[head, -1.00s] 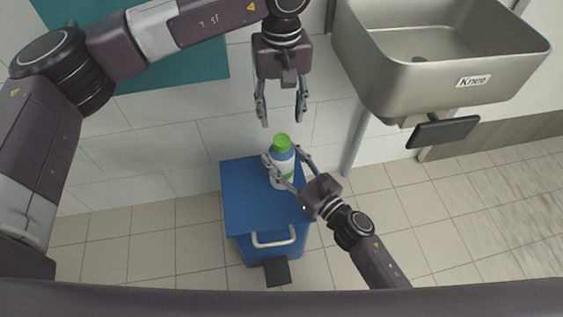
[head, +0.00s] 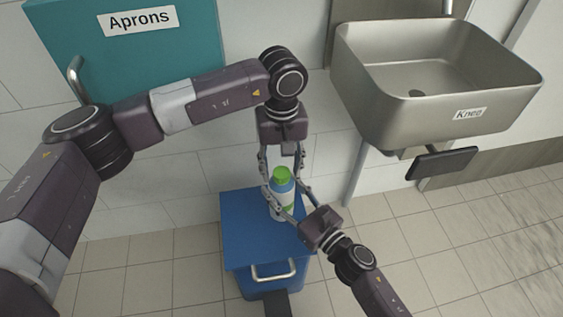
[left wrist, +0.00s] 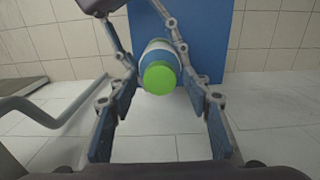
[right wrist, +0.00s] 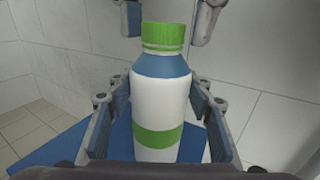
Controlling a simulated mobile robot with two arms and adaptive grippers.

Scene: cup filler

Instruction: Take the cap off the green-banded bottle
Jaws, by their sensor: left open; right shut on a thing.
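The bottle (right wrist: 158,110) is white with a blue shoulder and a green band, and it stands upright on the blue bin's lid. Its green cap (right wrist: 163,36) is on it; the cap also shows from above in the left wrist view (left wrist: 159,77). My right gripper (head: 281,204) is shut on the bottle's body, one finger on each side. My left gripper (head: 285,172) is open and points down from above. Its fingers are on either side of the cap with gaps, and I cannot tell their exact height against it.
The blue bin (head: 240,242) with a metal handle stands on the tiled floor by the wall. A steel sink (head: 385,115) labelled "Knee" hangs at the right, with a dark knee pad (head: 443,163). A teal "Aprons" cabinet (head: 120,60) is on the wall at the left.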

